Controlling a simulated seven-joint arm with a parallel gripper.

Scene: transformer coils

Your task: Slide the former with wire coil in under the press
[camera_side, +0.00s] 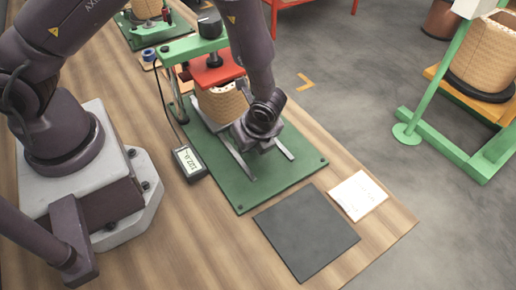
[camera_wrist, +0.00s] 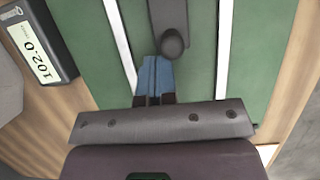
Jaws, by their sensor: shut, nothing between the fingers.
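The former with the wire coil (camera_side: 222,104), a tan wound cylinder, stands upright at the back of the rails, below the red plate (camera_side: 216,72) of the green press (camera_side: 180,50). Its front right side is partly hidden by my arm. In the wrist view a dark grey bar (camera_wrist: 168,15) with a round knob (camera_wrist: 172,42) lies between two pale rails. My gripper (camera_wrist: 154,68) has its blue fingers together and empty, right beside the knob; I cannot tell if they touch it. In the side view my wrist hides the fingers, just in front of the coil.
The green base plate (camera_side: 245,197) carries the rails. A readout box (camera_side: 188,162) with a cable lies at its left; it also shows in the wrist view (camera_wrist: 38,45). A dark mat (camera_side: 306,236) and white paper (camera_side: 357,195) lie in front. The wooden table is otherwise clear there.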

